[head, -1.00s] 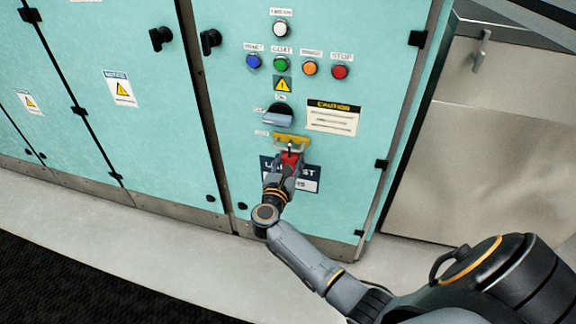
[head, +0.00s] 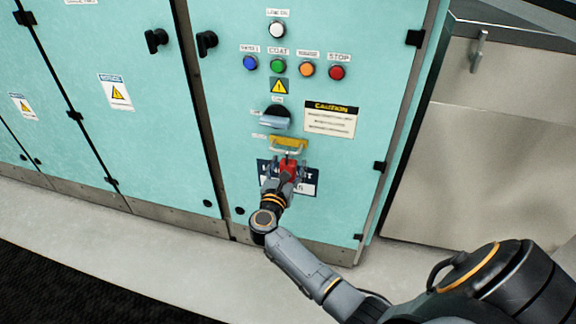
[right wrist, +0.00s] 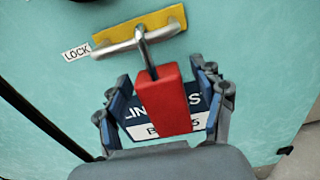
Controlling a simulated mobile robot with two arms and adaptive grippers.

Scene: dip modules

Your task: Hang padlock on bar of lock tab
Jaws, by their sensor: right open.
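The red padlock (right wrist: 172,98) is on the cabinet front, below the yellow lock tab (right wrist: 140,29) with its metal bar (right wrist: 117,47). In the right wrist view its metal shackle passes over the bar, and the body hangs below. The padlock also shows in the head view (head: 287,170), under the lock tab (head: 289,143). My right gripper (right wrist: 162,82) is open, with its fingers on either side of the padlock and gaps between. In the head view the right gripper (head: 287,164) reaches up from below. My left gripper is not in view.
A caution label (head: 330,119) is at the right. A dark blue sign (right wrist: 208,95) lies behind the padlock. The floor in front of the cabinet is clear.

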